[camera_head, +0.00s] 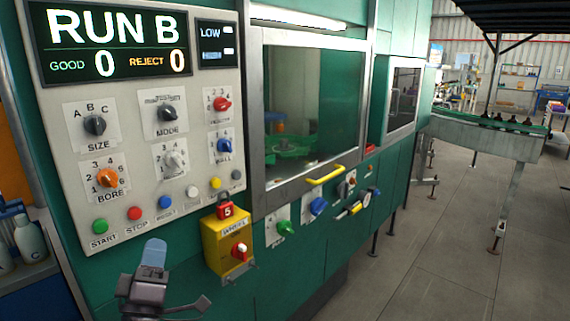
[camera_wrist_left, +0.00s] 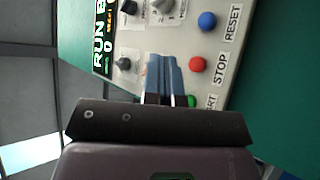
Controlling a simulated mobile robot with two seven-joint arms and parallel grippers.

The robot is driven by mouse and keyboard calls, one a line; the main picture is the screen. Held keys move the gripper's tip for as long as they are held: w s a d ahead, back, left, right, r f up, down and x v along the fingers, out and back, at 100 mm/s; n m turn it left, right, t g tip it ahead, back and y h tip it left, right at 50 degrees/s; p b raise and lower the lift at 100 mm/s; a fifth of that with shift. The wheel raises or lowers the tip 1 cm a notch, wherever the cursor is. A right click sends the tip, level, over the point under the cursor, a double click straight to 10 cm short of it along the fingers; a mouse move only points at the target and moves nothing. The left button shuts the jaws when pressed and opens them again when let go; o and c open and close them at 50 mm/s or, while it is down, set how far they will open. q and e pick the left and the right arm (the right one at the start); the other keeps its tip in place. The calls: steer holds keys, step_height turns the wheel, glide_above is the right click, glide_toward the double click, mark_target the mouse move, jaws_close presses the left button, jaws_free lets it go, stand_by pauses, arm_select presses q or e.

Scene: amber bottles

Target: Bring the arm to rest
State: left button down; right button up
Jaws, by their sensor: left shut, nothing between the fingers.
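My left gripper (camera_head: 153,254) is at the bottom of the head view, in front of the lower left part of the green machine. Its blue-grey fingers point up and are shut with nothing between them. In the left wrist view the shut fingers (camera_wrist_left: 164,76) point at the control panel (camera_wrist_left: 135,45), near the red STOP button (camera_wrist_left: 197,64). The green START button (camera_wrist_left: 192,100) is partly hidden by the gripper there. I cannot tell from these views whether the fingertips touch the panel. My right gripper is not in view.
The control panel (camera_head: 144,122) carries several knobs and buttons. A yellow box (camera_head: 226,247) with a red lock (camera_head: 225,210) sticks out right of my gripper. A window with a yellow handle (camera_head: 325,174) is further right. White bottles (camera_head: 29,238) stand at the left edge.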

arm_select(q)
steer(key=s+d+f+m+g+h, duration=0.1)
steer(key=s+f+m+g+h, duration=0.25)
steer(key=f+m+g, duration=1.05)
steer(key=s+a+f+y, duration=0.1)
steer(key=s+f, duration=0.7)
steer(key=f, duration=0.2)
steer(key=s+a+f+y, duration=0.2)
steer(key=s+f, duration=0.7)
steer(key=f, duration=0.1)
steer(key=shift+s+a+f+n, duration=0.2)
steer(key=shift+a+f+n, duration=0.1)
steer(key=shift+f+n, duration=0.1)
